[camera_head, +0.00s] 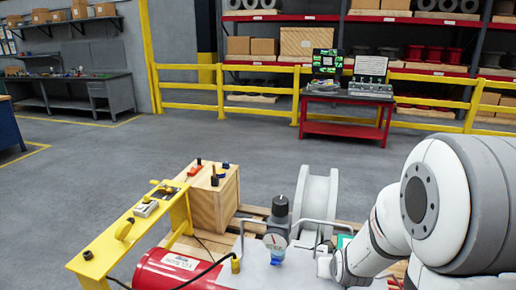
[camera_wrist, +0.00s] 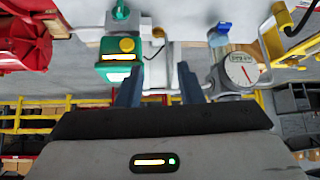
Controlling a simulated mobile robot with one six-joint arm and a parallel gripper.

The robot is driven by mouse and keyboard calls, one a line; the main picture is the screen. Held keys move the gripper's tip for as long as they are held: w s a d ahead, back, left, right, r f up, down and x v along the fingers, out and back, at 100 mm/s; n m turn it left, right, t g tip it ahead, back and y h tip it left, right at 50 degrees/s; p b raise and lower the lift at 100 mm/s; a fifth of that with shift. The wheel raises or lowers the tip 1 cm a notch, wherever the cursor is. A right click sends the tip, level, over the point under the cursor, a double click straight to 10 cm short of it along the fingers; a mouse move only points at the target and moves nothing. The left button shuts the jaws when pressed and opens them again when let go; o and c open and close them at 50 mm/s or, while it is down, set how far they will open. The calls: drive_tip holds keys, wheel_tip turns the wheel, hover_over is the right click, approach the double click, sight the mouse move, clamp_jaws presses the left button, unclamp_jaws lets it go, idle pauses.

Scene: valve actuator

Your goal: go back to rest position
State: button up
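My gripper (camera_wrist: 158,85) shows in the wrist view with its two dark blue-grey fingers apart. I see nothing held between them. A green device with a yellow knob (camera_wrist: 122,62) is beside the left finger, and a round white gauge (camera_wrist: 241,71) is beside the right finger; I cannot tell if either finger touches anything. In the head view, my white arm reaches in from the right, with its end low over the valve assembly, right of the gauge (camera_head: 275,241). The fingers are not clear there. The red actuator cylinder (camera_head: 172,270) lies at the bottom.
A yellow bench (camera_head: 110,246) with small parts and a wooden crate (camera_head: 212,200) stand left of the assembly. A grey flanged wheel (camera_head: 316,203) rises behind it. A red cart (camera_head: 345,130), yellow railing (camera_head: 207,87) and shelves stand farther back. Grey floor between is clear.

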drive_tip(key=s+a+r+g, duration=0.2)
drive_tip(key=s+r, duration=0.4)
drive_tip(key=s, duration=0.3)
drive_tip(key=s+a+r+n+g+y, duration=0.1)
drive_tip(key=s+a+r+g, duration=0.1)
drive_tip(key=s+r, duration=0.5)
drive_tip(key=s+a, duration=0.1)
drive_tip(key=s, duration=0.2)
drive_tip(key=shift+a+r+g, duration=0.15)
drive_tip(key=shift+a+g, duration=0.1)
drive_tip(key=shift+g, duration=0.15)
drive_tip(key=shift+w, duration=0.1)
